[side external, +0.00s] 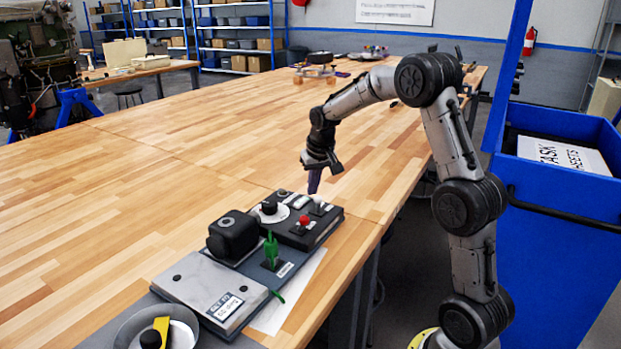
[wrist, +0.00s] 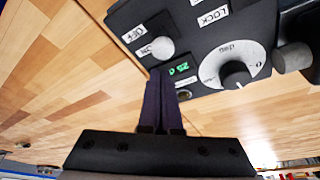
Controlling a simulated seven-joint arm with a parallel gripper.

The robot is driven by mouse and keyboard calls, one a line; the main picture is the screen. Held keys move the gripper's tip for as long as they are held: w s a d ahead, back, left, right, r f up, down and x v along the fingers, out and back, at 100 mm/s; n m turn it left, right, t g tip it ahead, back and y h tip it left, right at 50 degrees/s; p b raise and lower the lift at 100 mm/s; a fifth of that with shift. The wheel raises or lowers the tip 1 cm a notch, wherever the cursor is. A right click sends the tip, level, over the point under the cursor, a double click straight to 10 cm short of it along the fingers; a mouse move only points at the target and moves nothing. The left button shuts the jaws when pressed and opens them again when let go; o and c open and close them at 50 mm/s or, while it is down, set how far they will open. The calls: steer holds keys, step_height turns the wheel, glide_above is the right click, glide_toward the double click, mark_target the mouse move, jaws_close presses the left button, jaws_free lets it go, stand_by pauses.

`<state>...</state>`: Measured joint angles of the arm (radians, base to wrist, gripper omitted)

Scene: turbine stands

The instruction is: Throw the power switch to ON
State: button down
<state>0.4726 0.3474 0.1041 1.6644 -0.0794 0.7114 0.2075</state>
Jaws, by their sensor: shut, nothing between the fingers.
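The power switch, a pale rounded lever (wrist: 160,48), stands on the dark control box (wrist: 195,45), beside the white OFF label (wrist: 132,35). A second small label lies partly under its tip. I cannot tell for sure which way the lever leans. In the side view a pale lever (side external: 318,204) shows near the far right corner of the box (side external: 326,228). My gripper (wrist: 160,78) is shut and empty, its dark purple fingers pointing at the box, close to the lever in the picture. In the side view my gripper (side external: 314,190) hangs just above the lever; contact is not visible.
The box carries a green display (wrist: 180,69), a white dial (wrist: 237,75), a LOCK label (wrist: 212,16) and a red button (side external: 304,221). A black block (side external: 233,235), a green lever (side external: 271,250) and a grey case (side external: 210,290) stand nearby. The wooden table (side external: 150,180) is clear to the left.

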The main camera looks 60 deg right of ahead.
steer(key=shift+s+a, duration=0.35)
steer(key=shift+s, duration=0.15)
steer(key=shift+s+r+t, duration=0.1)
steer(key=shift+s+t, duration=0.5)
steer(key=shift+t, duration=0.5)
steer(key=shift+s+t, duration=0.35)
steer(key=shift+t, duration=0.05)
steer(key=shift+s, duration=0.35)
steer(key=shift+w, duration=0.15)
steer(key=shift+w+f, duration=0.2)
steer(key=shift+w, duration=0.5)
